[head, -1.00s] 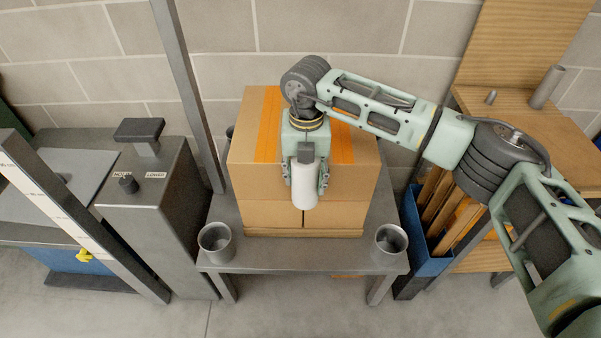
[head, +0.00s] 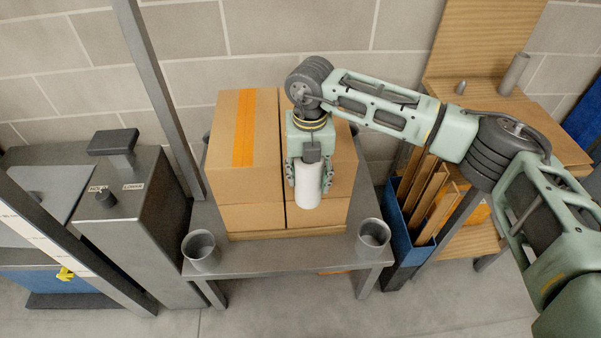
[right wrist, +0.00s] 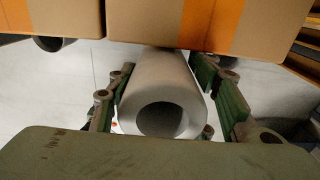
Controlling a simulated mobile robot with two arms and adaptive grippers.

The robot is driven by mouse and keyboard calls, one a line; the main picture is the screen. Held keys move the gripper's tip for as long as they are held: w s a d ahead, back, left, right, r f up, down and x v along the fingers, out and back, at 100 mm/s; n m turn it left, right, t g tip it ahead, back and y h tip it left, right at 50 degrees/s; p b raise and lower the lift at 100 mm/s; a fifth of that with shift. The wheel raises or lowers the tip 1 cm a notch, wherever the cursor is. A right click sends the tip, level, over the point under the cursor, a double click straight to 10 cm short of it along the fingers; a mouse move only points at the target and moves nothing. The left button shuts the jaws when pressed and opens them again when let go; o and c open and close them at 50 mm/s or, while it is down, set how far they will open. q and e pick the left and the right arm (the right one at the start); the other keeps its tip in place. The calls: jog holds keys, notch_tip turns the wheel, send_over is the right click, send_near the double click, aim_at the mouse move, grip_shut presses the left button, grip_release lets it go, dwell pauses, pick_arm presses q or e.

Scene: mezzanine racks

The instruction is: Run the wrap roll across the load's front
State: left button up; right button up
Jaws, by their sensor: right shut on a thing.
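The load is a block of brown cardboard boxes (head: 226,180) with orange tape, stacked on a grey metal table (head: 300,258). The wrap roll (head: 308,188) is a white hollow cylinder. My right gripper (head: 309,178) is shut on it and holds it upright at the load's front, right of the middle seam. In the right wrist view the roll (right wrist: 160,100) sits between the two finger pads, its open end towards the camera, with the boxes (right wrist: 140,22) close behind. Whether the roll touches the boxes I cannot tell. My left gripper is not in view.
Grey metal cups stand at the table's front left corner (head: 201,250) and front right corner (head: 373,238). A grey post (head: 158,95) rises left of the load, beside a grey cabinet (head: 133,225) with knobs. A blue bin (head: 402,235) with wooden slats stands right.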

jog(key=shift+d, duration=0.2)
jog(key=d, duration=0.8)
jog(key=shift+d, duration=0.15)
dwell(0.8)
jog(key=shift+w, duration=0.1)
jog(key=shift+r, duration=0.1)
jog(key=s+p, duration=0.1)
jog(key=s, duration=0.6)
dwell(0.3)
jog(key=shift+p, duration=0.3)
dwell(0.5)
